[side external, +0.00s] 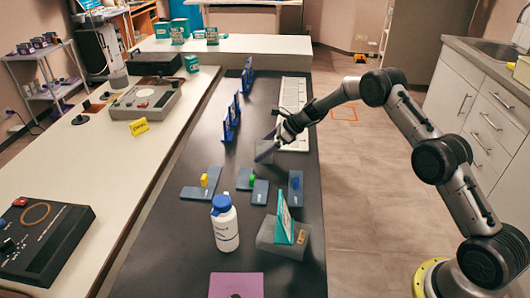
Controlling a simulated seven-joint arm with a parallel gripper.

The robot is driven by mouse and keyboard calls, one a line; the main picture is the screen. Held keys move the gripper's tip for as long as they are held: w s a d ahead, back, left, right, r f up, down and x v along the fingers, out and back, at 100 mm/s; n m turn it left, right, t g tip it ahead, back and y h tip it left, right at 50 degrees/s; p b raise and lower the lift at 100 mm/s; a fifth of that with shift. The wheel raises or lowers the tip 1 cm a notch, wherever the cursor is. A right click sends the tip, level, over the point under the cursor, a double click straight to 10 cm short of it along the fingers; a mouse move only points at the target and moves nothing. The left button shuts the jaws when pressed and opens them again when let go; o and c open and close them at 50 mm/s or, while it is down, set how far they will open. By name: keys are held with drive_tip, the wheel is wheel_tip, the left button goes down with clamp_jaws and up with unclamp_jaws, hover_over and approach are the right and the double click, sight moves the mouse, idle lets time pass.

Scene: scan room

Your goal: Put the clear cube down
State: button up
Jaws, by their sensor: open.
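My gripper (270,147) is over the dark bench (190,240), at the end of the arm reaching in from the right. Its fingers are dark and apart, and I see nothing held between them.
Blue-grey plates bear a yellow piece (204,180) and a green piece (252,179). A white bottle (225,228) and a teal card on a grey block (272,240) stand nearer. Blue stands (230,122) line the far left. A purple mat (225,282) lies in front.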

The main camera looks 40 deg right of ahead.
drive_tip(key=shift+x, duration=1.1)
drive_tip(key=c, duration=1.4)
drive_tip(key=shift+r, duration=0.1)
clamp_jaws()
